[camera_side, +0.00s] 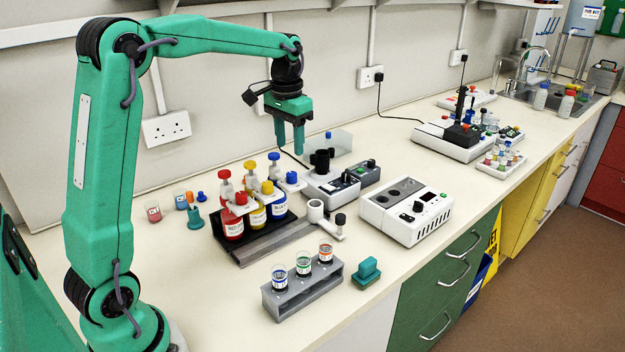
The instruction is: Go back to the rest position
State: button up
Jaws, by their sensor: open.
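My gripper (289,152) hangs at the end of my green arm, pointing down, above the back part of the bench. Its two green fingers are apart and I see nothing between them. It is behind and above the bottle rack (262,242) and to the left of a clear box (335,148). The fingertips appear clear of the bench top, though their exact height is hard to tell. The rack holds bottles with red, yellow and blue liquid, such as the red bottle (232,226), the yellow bottle (257,216) and the blue bottle (278,207).
A grey device with a black knob (340,183) stands just right of my gripper. A white instrument (408,210) is further right. A grey vial rack (303,290) and a teal block (367,270) are near the front edge. The bench's front left (220,320) is clear.

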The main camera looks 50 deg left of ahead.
jog(key=s+d+r+t, duration=0.2)
jog(key=s+d+r, duration=0.2)
jog(key=s+d, duration=0.55)
jog(key=s+d+f+t, duration=0.1)
jog(key=s+f, duration=0.1)
jog(key=s, duration=0.4)
jog(key=s+d+f+m+t, duration=0.1)
jog(key=s+d+f+t, duration=0.1)
jog(key=s, duration=0.4)
jog(key=shift+s+d+f, duration=0.15)
jog(key=shift+s+d, duration=0.05)
jog(key=shift+s, duration=0.1)
